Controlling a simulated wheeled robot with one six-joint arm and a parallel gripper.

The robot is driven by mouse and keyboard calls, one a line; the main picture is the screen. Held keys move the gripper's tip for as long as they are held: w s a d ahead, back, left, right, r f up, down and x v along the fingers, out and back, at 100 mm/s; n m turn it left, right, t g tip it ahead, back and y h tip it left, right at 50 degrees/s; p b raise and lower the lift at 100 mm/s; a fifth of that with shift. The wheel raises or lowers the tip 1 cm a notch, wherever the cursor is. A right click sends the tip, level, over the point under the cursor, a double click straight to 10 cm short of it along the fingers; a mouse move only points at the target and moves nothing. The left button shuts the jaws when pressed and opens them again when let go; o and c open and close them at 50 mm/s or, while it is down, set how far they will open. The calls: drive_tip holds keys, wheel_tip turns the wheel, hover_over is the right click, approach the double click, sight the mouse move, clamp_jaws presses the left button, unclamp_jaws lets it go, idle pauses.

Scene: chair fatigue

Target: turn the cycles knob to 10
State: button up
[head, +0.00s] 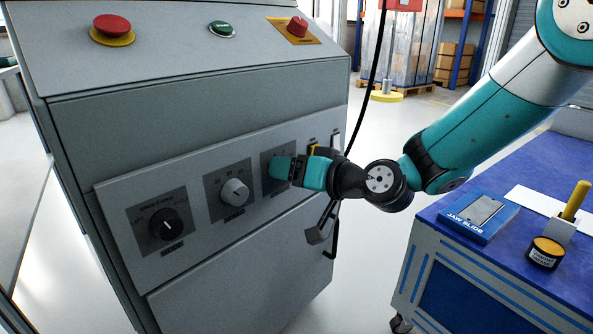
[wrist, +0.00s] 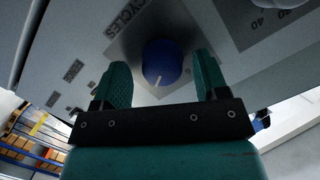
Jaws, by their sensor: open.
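The cycles knob (wrist: 161,62) is blue with a pale pointer line, on a dark plate lettered CYCLES in the wrist view. My gripper (wrist: 162,80) is open, with one teal finger on each side of the knob. I cannot tell whether either finger touches it. In the head view my gripper (head: 281,168) is at the third plate from the left on the grey panel and hides the cycles knob. The scale numbers around the cycles knob are not readable.
A black knob (head: 168,226) and a light grey knob (head: 235,192) are left of my gripper. A red button (head: 112,26), green button (head: 222,29) and red knob (head: 297,27) sit above. A black cable hangs near my wrist. A blue-topped cart (head: 480,240) stands right.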

drive_tip(key=b+v, duration=0.4)
drive_tip(key=v, duration=1.3)
drive_tip(key=shift+s+d, duration=0.15)
drive_tip(key=shift+d, duration=0.05)
